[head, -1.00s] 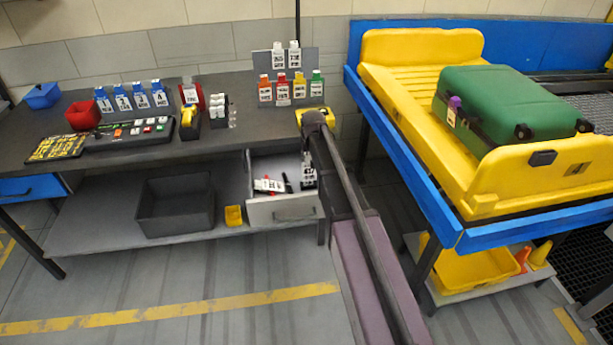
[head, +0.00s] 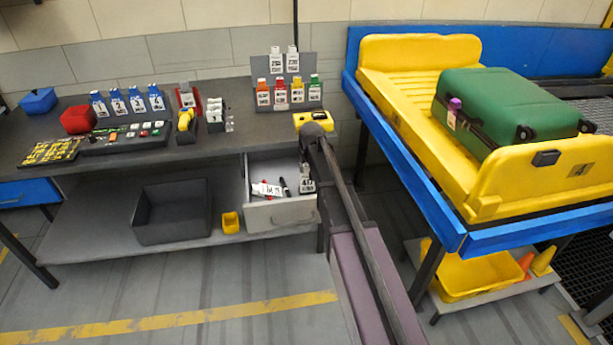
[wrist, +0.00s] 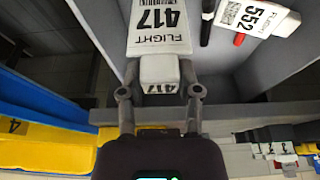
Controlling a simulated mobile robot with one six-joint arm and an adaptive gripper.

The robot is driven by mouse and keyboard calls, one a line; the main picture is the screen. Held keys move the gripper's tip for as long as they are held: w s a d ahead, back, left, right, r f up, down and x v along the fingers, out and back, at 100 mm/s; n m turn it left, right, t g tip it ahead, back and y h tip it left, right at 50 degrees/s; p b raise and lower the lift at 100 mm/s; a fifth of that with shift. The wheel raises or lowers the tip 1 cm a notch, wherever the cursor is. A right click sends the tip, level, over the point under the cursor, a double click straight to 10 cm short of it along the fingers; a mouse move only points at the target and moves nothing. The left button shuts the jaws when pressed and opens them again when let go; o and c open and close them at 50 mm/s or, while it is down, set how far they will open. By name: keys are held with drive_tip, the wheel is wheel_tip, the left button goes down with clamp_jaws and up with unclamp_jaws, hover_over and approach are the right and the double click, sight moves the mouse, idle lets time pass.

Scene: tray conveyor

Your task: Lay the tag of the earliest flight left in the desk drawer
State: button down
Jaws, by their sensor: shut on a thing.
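My gripper (wrist: 160,92) is shut on the white block end of the flight 417 tag (wrist: 158,35). In the head view the held tag (head: 307,184) is at the right side of the open desk drawer (head: 283,213). The wrist view shows the tag over the drawer's light interior; I cannot tell whether it touches the bottom. A white flight 552 tag (wrist: 258,15) lies in the drawer, and it also shows in the head view (head: 266,190).
A rack (head: 290,97) on the desk holds several coloured tags, with white ones above. Several blue tags (head: 118,103) stand at the left. A green suitcase (head: 505,110) lies in the yellow tray (head: 470,175) at the right.

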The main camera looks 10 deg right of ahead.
sight(307, 175)
drive_tip(key=shift+f+b, duration=1.4)
drive_tip(key=shift+f, duration=0.25)
drive_tip(key=shift+f, duration=0.1)
drive_tip(key=shift+c, duration=1.5)
unclamp_jaws()
drive_tip(key=p+v, duration=1.1)
drive_tip(key=v, duration=0.1)
drive_tip(key=s+g, duration=0.3)
drive_tip(key=s, duration=2.3)
drive_tip(key=shift+s+a+f+g, duration=0.2)
drive_tip(key=shift+s+f+g, duration=0.1)
drive_tip(key=shift+s+g, duration=0.1)
